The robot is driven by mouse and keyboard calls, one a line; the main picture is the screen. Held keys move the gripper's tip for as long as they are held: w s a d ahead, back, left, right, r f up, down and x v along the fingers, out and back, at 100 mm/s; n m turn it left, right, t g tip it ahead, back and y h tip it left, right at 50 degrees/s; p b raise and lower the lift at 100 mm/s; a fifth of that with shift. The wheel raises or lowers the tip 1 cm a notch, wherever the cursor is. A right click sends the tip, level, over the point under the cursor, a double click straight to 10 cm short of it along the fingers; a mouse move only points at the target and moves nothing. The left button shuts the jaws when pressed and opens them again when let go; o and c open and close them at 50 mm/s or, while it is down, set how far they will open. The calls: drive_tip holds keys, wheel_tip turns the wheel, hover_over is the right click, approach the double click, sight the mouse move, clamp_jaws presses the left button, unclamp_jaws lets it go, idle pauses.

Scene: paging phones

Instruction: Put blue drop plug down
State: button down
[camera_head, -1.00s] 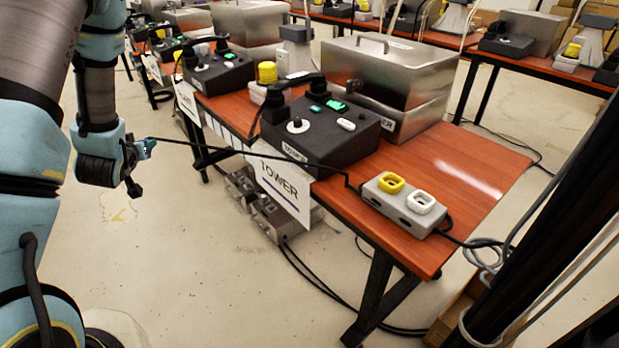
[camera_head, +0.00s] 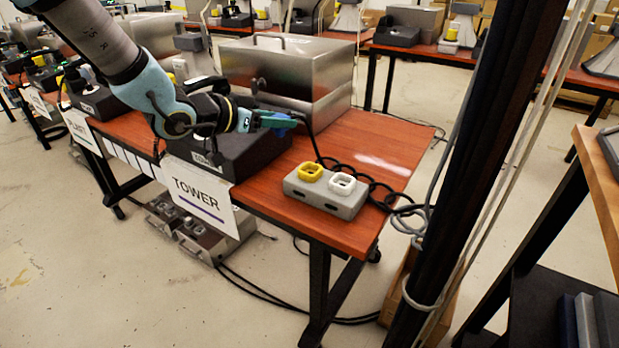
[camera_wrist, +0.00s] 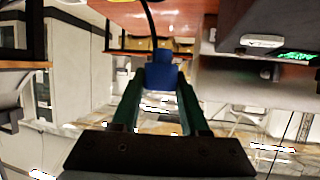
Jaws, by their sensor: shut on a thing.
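The blue drop plug (camera_wrist: 161,73) is between the two green fingers of my gripper (camera_wrist: 160,88) in the wrist view, with a black cable running from it. In the head view my gripper (camera_head: 282,121) is shut on it, above the wooden table, right of the black phone unit. The plug (camera_head: 280,120) shows there as a small blue patch at the fingertips, partly covered. A grey socket box (camera_head: 342,204) with one yellow socket (camera_head: 311,171) and one white socket (camera_head: 342,183) sits on the table's front right, below and right of my gripper, apart from it.
The black cable (camera_head: 345,166) lies in coils behind the socket box. A metal case (camera_head: 285,70) stands at the back of the table (camera_head: 395,140). The TOWER sign (camera_head: 200,196) hangs at its front edge. A dark post (camera_head: 470,150) stands at the right.

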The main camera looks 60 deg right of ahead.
drive_tip(key=s+d+r+m+g+y, duration=0.1)
drive_tip(key=s+d+r+m+g, duration=0.1)
drive_tip(key=s, duration=0.5)
wheel_tip(320, 180, down, 5)
drive_tip(key=shift+a+f+b, duration=0.1)
drive_tip(key=shift+a+b, duration=0.05)
drive_tip(key=shift+b, duration=0.25)
drive_tip(key=shift+f, duration=2.25)
drive_tip(key=shift+c, duration=2.1)
unclamp_jaws()
drive_tip(key=v, duration=1.2)
drive_tip(key=shift+w, duration=0.15)
